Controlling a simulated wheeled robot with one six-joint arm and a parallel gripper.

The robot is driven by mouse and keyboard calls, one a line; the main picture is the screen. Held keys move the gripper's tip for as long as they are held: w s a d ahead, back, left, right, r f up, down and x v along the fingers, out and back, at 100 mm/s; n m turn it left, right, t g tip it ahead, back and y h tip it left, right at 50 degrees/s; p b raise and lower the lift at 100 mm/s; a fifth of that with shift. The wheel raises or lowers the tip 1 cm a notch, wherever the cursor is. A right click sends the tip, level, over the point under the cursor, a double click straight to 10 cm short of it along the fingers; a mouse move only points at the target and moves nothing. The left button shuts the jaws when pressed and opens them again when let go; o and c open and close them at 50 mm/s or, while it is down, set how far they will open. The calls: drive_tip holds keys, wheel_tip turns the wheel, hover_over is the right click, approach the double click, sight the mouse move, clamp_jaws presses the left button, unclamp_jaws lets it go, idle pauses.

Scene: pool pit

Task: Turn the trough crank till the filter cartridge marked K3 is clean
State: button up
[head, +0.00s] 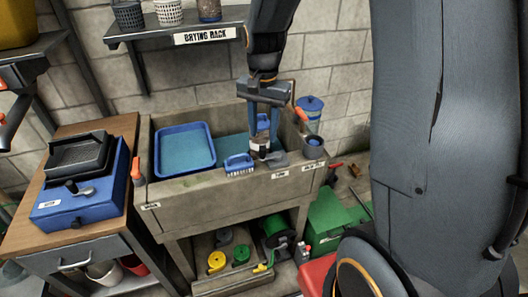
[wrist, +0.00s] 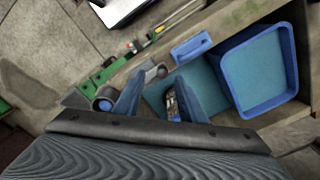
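My gripper (head: 263,135) points down over the grey trough (head: 225,195); its fingers also show in the wrist view (wrist: 157,100), apart. A small dark cylinder with a pale band (head: 258,149) is at the fingertips. In the wrist view a dark patterned piece (wrist: 172,104) shows beside the right finger, with teal trough floor between the fingers. I cannot tell if the fingers touch it. No K3 mark is readable. Orange-handled levers stand at the trough's left (head: 137,168) and right (head: 301,114) ends; I cannot tell which is the crank.
A blue tray (head: 184,150) and blue brush (head: 239,164) are at the trough. A dark cup (head: 314,147) and blue-lidded jar (head: 310,106) are at its right. A drying rack (head: 205,31) hangs above with several cylinders. A blue box (head: 82,205) stands left.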

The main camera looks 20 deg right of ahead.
sight(263, 147)
drive_tip(key=shift+w+f+m, duration=0.3)
drive_tip(key=shift+w+f, duration=0.05)
drive_tip(key=shift+w, duration=0.15)
drive_tip(key=shift+f, duration=0.3)
drive_tip(key=shift+f+p, duration=0.65)
drive_tip(key=shift+f, duration=2.8)
clamp_jaws()
